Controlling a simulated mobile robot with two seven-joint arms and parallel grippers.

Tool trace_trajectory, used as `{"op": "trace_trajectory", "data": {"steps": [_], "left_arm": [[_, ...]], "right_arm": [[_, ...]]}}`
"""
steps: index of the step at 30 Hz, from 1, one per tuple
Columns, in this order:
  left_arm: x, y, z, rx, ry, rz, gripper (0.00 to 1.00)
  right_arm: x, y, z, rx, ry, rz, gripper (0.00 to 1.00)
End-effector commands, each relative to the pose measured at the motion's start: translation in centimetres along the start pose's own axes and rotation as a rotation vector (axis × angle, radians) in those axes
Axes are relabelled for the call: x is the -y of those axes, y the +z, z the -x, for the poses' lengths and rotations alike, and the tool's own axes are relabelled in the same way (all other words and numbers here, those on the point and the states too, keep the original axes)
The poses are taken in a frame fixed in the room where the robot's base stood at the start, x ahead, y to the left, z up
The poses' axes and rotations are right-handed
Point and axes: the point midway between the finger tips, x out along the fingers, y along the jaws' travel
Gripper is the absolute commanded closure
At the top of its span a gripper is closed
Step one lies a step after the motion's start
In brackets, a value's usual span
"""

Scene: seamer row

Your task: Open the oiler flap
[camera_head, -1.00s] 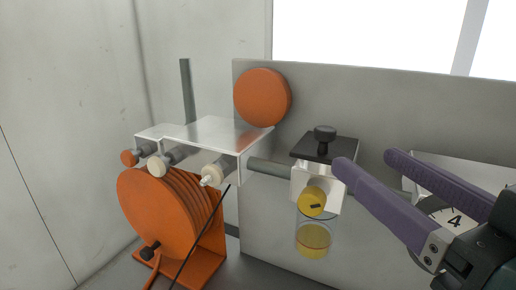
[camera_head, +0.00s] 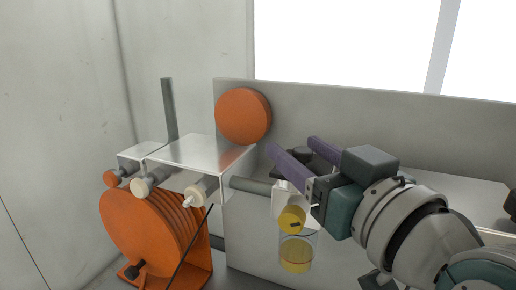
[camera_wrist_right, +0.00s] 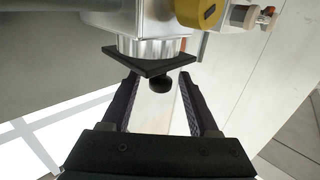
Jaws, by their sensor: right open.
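The oiler is a bright metal block (camera_head: 281,198) with a yellow round knob (camera_head: 292,219) and a clear cup with yellow liquid (camera_head: 296,255) below. Its flap is a black square plate (camera_wrist_right: 140,63) lying flat against the metal neck in the right wrist view, with a black knob (camera_wrist_right: 160,85) on it. In the head view my gripper mostly hides the flap; its knob (camera_head: 302,153) shows between the fingers. My right gripper (camera_head: 292,146) is open, its purple fingertips (camera_wrist_right: 159,78) on either side of the flap knob, with gaps. My left gripper is not in view.
A grey panel (camera_head: 400,130) stands behind the oiler, with an orange disc (camera_head: 243,115) on it. To the left are a metal bracket (camera_head: 190,151) with pale rollers (camera_head: 145,187) and a large orange wheel (camera_head: 145,230). A horizontal rod (camera_head: 250,186) joins the oiler.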

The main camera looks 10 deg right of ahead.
Motion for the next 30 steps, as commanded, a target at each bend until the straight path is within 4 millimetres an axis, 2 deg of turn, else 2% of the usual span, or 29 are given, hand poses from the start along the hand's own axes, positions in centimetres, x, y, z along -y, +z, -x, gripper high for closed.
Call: {"op": "trace_trajectory", "data": {"steps": [2, 17, 30], "left_arm": [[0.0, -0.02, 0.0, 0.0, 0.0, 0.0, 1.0], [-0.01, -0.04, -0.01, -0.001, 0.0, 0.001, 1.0], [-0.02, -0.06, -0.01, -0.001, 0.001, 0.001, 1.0]], "right_arm": [[0.0, 0.01, 0.02, 0.0, 0.0, 0.0, 0.43], [-0.01, 0.01, 0.04, 0.0, 0.0, 0.0, 0.99], [-0.03, 0.01, 0.04, 0.0, 0.001, 0.0, 1.0]]}}
